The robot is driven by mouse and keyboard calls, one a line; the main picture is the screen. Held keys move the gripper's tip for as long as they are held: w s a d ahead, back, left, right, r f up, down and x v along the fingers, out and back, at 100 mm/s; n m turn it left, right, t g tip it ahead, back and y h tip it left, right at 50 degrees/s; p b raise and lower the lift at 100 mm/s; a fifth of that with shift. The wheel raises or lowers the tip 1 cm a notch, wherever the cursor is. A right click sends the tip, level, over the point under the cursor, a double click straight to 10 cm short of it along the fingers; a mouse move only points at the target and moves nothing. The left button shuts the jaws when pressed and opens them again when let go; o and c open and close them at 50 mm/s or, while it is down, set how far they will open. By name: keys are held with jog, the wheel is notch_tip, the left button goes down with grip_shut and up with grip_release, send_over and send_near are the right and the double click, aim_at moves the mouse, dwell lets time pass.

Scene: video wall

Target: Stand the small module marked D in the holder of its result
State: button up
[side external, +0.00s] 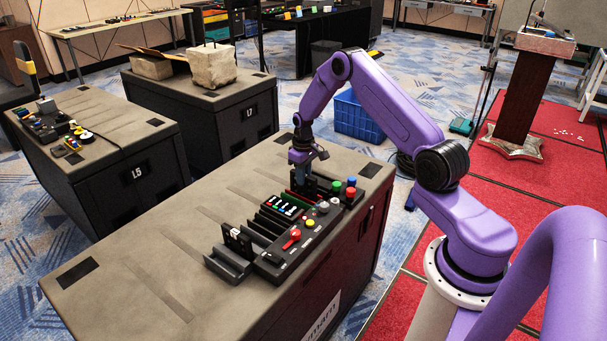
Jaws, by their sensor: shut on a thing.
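My gripper (302,184) points down at the far right end of a row of dark holders on the near crate. It is shut on a small dark module that is mostly hidden by the fingers and the holder walls; its letter cannot be read. I cannot tell whether it is seated in a slot or held just above it. Dark slotted holders (262,232) run along the back of a black control panel (268,268). A black module with white marks (238,241) stands upright in the leftmost holder (222,268).
The panel carries a red lever (292,236), yellow button (310,223), pale knob (323,207), lit display (282,206) and, at its right end, red, green and blue knobs (350,187). The crate top (130,255) is clear at left. Other crates stand behind.

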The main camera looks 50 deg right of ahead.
jog(key=shift+f, duration=0.45)
dwell(1.3)
jog(key=o, duration=1.1)
jog(key=shift+r, duration=0.1)
jog(key=shift+r, duration=3.9)
